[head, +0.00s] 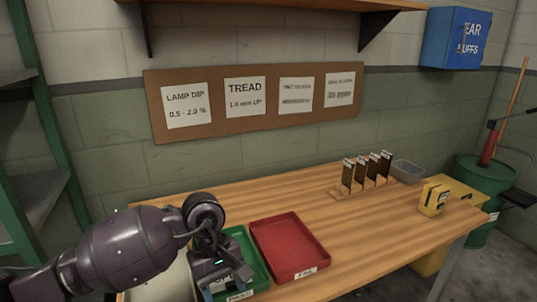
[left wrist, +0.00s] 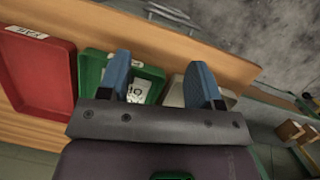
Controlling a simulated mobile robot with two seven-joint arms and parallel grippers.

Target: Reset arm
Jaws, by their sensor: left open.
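My left arm comes in from the left in the head view, and its gripper (head: 228,284) is low over the green tray (head: 259,272) at the table's front. In the left wrist view the two blue fingers of my left gripper (left wrist: 160,78) stand wide apart with nothing between them. Part of the green tray (left wrist: 92,68) and its white label show behind the fingers. I cannot tell whether the fingertips touch the tray. My right gripper is in neither view.
A red tray (head: 289,247) marked FAIL sits right of the green one. A pale tray (head: 172,284) is partly behind my arm. A rack of dark plates (head: 366,173), a grey bin (head: 407,171) and yellow boxes (head: 433,199) stand farther right. The table's middle (head: 345,225) is clear.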

